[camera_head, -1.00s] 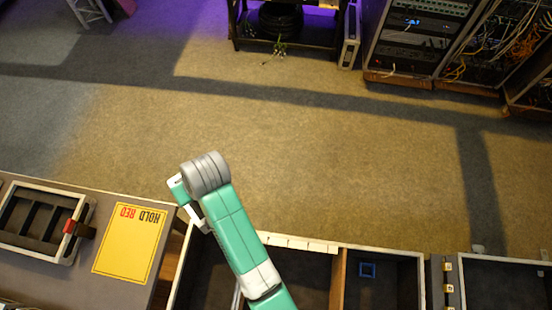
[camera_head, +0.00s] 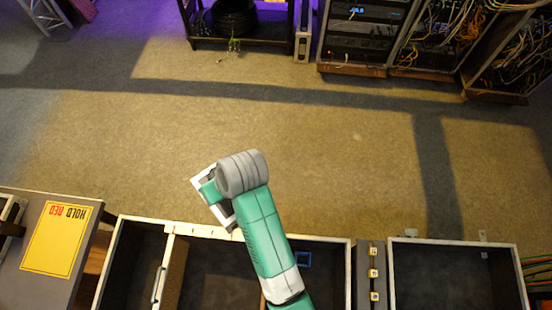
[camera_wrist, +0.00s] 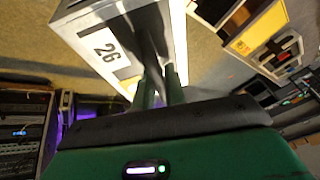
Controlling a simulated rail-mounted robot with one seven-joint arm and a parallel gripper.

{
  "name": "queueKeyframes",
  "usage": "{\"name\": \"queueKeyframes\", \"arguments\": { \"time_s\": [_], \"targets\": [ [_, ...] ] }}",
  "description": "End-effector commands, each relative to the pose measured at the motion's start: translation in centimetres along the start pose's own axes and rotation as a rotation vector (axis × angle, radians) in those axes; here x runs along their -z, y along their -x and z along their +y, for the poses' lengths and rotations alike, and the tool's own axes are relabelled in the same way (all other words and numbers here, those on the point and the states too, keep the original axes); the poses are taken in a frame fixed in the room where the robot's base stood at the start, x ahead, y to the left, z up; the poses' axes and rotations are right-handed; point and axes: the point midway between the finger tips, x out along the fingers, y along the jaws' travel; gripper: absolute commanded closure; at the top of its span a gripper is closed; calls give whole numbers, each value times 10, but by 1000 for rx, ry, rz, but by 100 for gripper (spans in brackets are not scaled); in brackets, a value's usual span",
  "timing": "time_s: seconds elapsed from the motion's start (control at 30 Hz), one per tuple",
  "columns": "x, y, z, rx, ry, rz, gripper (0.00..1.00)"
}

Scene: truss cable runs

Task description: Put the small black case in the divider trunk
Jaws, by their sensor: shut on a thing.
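My gripper (camera_wrist: 160,88) is shut on a case (camera_wrist: 120,42) with pale metal edges, a dark middle and a white plate marked 26. In the head view, my gripper (camera_head: 212,196) is high above the far rim of the divider trunk, and only a pale edge and dark part of the case show there, tilted. The divider trunk (camera_head: 205,231) is open, dark inside, with a pale rim and a wooden divider (camera_head: 174,272). My arm hides the trunk's middle.
A grey top with a yellow HOLD RED sheet (camera_head: 57,238) is at the left. A second open trunk (camera_head: 440,272) stands at the right, past a grey strip with several latches (camera_head: 374,273). Equipment racks (camera_head: 360,40) stand at the back. The carpet (camera_head: 350,150) between is clear.

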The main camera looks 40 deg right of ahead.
Motion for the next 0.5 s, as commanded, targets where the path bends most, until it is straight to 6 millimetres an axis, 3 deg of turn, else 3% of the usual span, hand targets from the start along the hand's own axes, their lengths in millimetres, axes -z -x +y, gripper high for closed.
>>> {"name": "queueKeyframes", "arguments": {
  "time_s": [0.1,0.37,0.5],
  "targets": [
    [-11,12,21,-9,-21,10,100],
    [-29,32,52,-22,-50,16,100],
    [-46,17,58,-14,-32,7,100]
  ]
}}
